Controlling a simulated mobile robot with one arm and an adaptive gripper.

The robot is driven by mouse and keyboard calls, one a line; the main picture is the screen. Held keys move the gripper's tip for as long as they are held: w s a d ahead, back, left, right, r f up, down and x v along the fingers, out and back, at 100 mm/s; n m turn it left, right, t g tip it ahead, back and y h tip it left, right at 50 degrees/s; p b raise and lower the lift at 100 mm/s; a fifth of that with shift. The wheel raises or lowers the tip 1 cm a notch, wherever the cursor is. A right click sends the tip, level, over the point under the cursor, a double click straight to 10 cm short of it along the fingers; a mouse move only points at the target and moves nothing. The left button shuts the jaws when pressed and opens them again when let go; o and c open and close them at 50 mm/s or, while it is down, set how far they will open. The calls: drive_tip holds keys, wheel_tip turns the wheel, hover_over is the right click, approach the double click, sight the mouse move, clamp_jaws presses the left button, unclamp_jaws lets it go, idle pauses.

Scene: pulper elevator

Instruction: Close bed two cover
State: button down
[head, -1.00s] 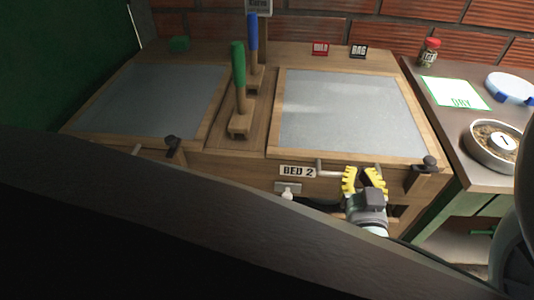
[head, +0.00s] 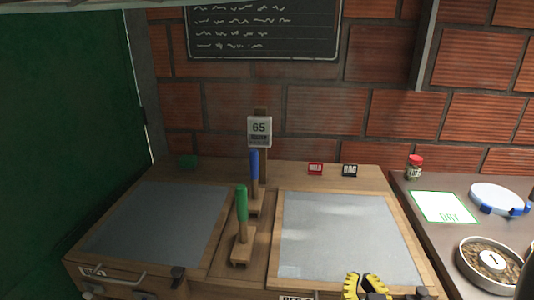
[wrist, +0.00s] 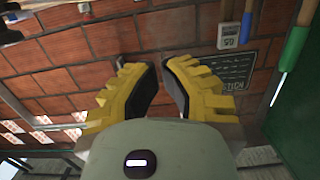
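Bed two is the right-hand wooden bed. Its grey panel (head: 345,235) lies flat inside a wooden frame, and I cannot tell whether this panel is the cover. The BED 2 label (head: 297,297) is cut off by the bottom edge of the head view. My gripper (head: 365,284) has yellow fingers and is at bed two's front edge, low in the head view. In the wrist view my gripper (wrist: 164,64) has its fingertips apart with nothing between them. The bed's front handle is out of view now.
The left bed (head: 160,225) has a similar grey panel. Green-handled (head: 241,203) and blue-handled (head: 255,165) tools stand between the beds. A side table at right holds a DRY card (head: 444,207), a blue-white lid (head: 497,197) and a round dish (head: 490,262). A brick wall (head: 400,130) stands behind.

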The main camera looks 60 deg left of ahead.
drive_tip(key=w+a+r+g+h+p, duration=0.2)
drive_tip(key=w+a+r+p, duration=0.1)
drive_tip(key=r+p, duration=0.7)
drive_tip(key=w+a+r+g+h+p, duration=0.2)
drive_tip(key=w+a+r+h+p, duration=0.1)
drive_tip(key=r+p, duration=0.7)
drive_tip(key=w+a+p, duration=0.1)
drive_tip(key=a+p, duration=0.1)
drive_tip(key=p, duration=0.2)
drive_tip(key=shift+r, duration=0.2)
